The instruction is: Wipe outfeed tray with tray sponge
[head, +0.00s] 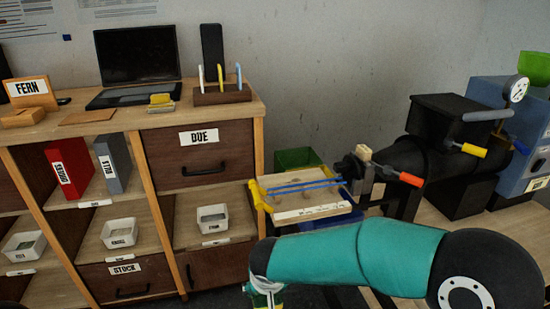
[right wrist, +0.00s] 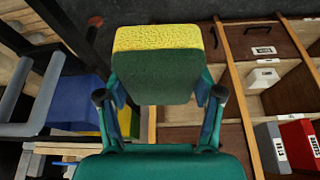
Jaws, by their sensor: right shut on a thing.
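The tray sponge (right wrist: 158,38), yellow on one layer and dark green on the other, is between the fingers of my right gripper (right wrist: 162,98) in the right wrist view. That gripper is shut on it. In the head view my right arm comes in from the right, and its gripper end (head: 264,292) is cut off by the bottom edge, so the sponge cannot be made out clearly there. What looks like the outfeed tray (head: 322,209), pale wood with yellow side parts and blue rods across, is beyond and above the gripper, apart from it. My left gripper is out of view.
A black machine (head: 440,165) with red and yellow handles adjoins the tray's right side. A wooden shelf unit (head: 260,130) stands to its left. A green bin (head: 297,158) is behind the tray. A blue bin (right wrist: 75,100) shows left of the sponge in the right wrist view.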

